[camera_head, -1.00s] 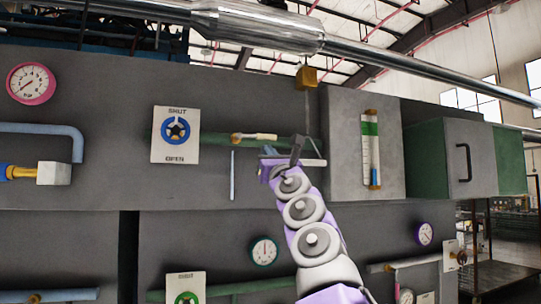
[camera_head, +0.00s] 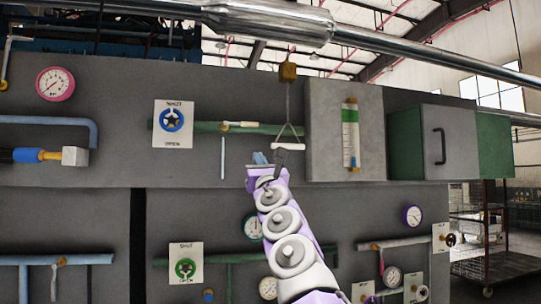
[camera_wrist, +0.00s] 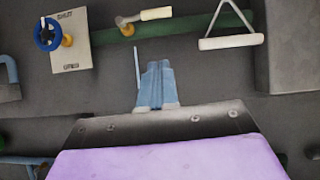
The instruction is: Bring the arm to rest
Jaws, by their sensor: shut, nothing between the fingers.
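My arm rises from the bottom of the head view. Its end, my gripper (camera_head: 261,158), is in front of the upper grey panel (camera_head: 90,165). In the wrist view the blue fingers of my gripper (camera_wrist: 155,78) are together, with nothing between them. The handle also shows in the wrist view (camera_wrist: 230,42), apart from the fingers.
A green pipe (camera_head: 205,128) with a cream lever (camera_head: 240,124) and a blue valve wheel (camera_head: 172,120) are on the panel. A grey box with a sight tube (camera_head: 350,135) juts out at right, beside a green-sided cabinet (camera_head: 445,142). A chrome bar (camera_head: 270,22) crosses overhead.

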